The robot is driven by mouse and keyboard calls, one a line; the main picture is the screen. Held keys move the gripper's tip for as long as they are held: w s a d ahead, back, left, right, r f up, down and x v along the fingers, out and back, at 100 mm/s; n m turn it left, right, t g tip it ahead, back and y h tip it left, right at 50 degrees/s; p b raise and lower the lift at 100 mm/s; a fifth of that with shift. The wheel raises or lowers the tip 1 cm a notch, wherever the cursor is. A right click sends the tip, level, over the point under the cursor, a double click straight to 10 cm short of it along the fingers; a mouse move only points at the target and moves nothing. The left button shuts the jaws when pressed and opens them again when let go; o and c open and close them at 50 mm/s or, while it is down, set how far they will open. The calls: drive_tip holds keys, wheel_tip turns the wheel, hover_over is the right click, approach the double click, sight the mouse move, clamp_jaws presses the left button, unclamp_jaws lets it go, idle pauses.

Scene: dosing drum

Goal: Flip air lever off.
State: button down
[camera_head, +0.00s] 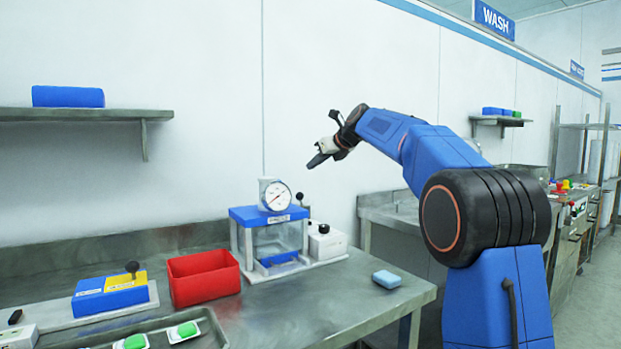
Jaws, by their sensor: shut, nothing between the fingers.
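A lever with a black ball knob (299,197) stands upright at the right of the clear chamber with a blue lid (258,213). A second black-knobbed lever (132,267) stands on a blue and yellow block (108,296) at the left. The labels are too small to read, so I cannot tell which one is the air lever. My gripper (316,161) is shut and empty, raised above the chamber and slightly right of it, apart from both levers.
A round gauge (277,197) sits on the chamber's lid. A white box with a black knob (326,241) stands at its right. A red bin (203,277) stands between chamber and block. A blue sponge (386,279) lies at the right. The front counter (300,310) is clear.

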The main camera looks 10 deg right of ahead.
drive_tip(key=shift+s+d+r, duration=0.15)
drive_tip(key=shift+d+r, duration=0.05)
drive_tip(key=shift+r, duration=0.75)
drive_tip(key=shift+s+d+r, duration=0.15)
drive_tip(key=shift+d+r, duration=0.05)
drive_tip(key=shift+r, duration=0.7)
drive_tip(key=shift+s, duration=0.1)
drive_tip(key=s+a+f+n+g+h, duration=0.1)
drive_tip(key=s+f+n, duration=0.45)
drive_tip(key=s, duration=0.55)
drive_tip(key=s+f+n+g+h, duration=0.1)
drive_tip(key=s+f+n, duration=0.5)
drive_tip(key=s, duration=0.5)
drive_tip(key=s+a+f+n+g+h, duration=0.15)
drive_tip(key=s+f+n, duration=0.45)
drive_tip(key=s, duration=0.6)
drive_tip(key=s+d+f+n+g+h, duration=0.1)
drive_tip(key=s+f+n, duration=1.1)
drive_tip(key=s+f, duration=1.4)
drive_tip(key=d+g, duration=0.1)
drive_tip(key=d, duration=0.1)
drive_tip(key=shift+s+d+n+h, duration=0.3)
drive_tip(key=shift+s+n+h, duration=0.05)
drive_tip(key=shift+s, duration=0.05)
drive_tip(key=shift+r+g, duration=0.1)
drive_tip(key=shift+g, duration=0.15)
